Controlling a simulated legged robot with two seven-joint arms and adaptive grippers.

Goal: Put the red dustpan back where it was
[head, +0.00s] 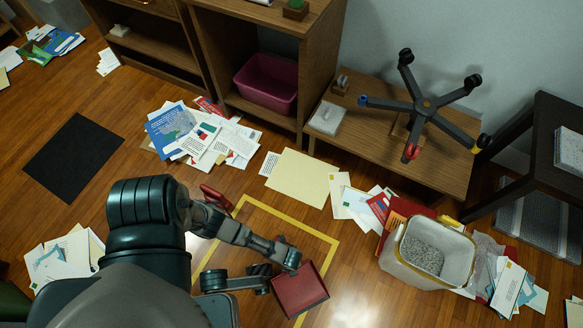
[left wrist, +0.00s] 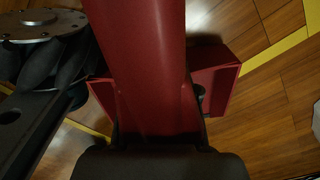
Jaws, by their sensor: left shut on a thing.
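The red dustpan (head: 300,290) is at the bottom middle of the head view, with its pan just right of my left gripper (head: 264,279), over the wooden floor. A red piece (head: 215,197) shows beside my forearm; I cannot tell for sure that it is the end of its handle. In the left wrist view, the red handle (left wrist: 145,60) rises from between the dark fingers of my left gripper (left wrist: 160,145), and part of the pan (left wrist: 215,78) shows behind it. The left gripper is shut on the dustpan. My right gripper is not in view.
A yellow floor outline (head: 290,227) runs around the dustpan's area. Loose papers (head: 203,135) lie beyond it. A white bin (head: 425,255) with grey shreds stands at right. A low wooden table (head: 365,145) carries an upturned chair base (head: 425,105). A black mat (head: 75,155) lies at left.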

